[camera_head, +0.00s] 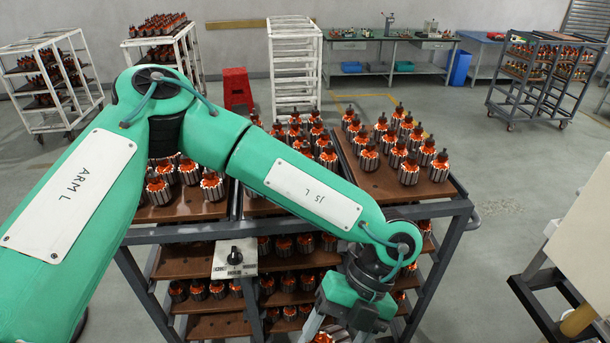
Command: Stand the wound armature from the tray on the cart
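The cart (455,208) has a dark grey frame and brown boards. Its top boards carry several wound armatures (409,172), standing upright, with silver cores, orange windings and dark shafts. My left arm crosses in front of the cart. My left gripper (336,333) points down at the bottom edge, in front of the cart's near side. Part of an armature, silver and orange, shows between its fingers; the frame cuts off the fingertips, so I cannot tell whether they grip it. I cannot make out the tray. My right gripper is not in view.
Lower cart shelves hold more armatures (217,289). Bare board shows on the top right, near the front edge (385,185). A switch box (235,258) is on the cart's front. A pale panel on a dark stand (580,215) is at right. Racks and benches stand far behind.

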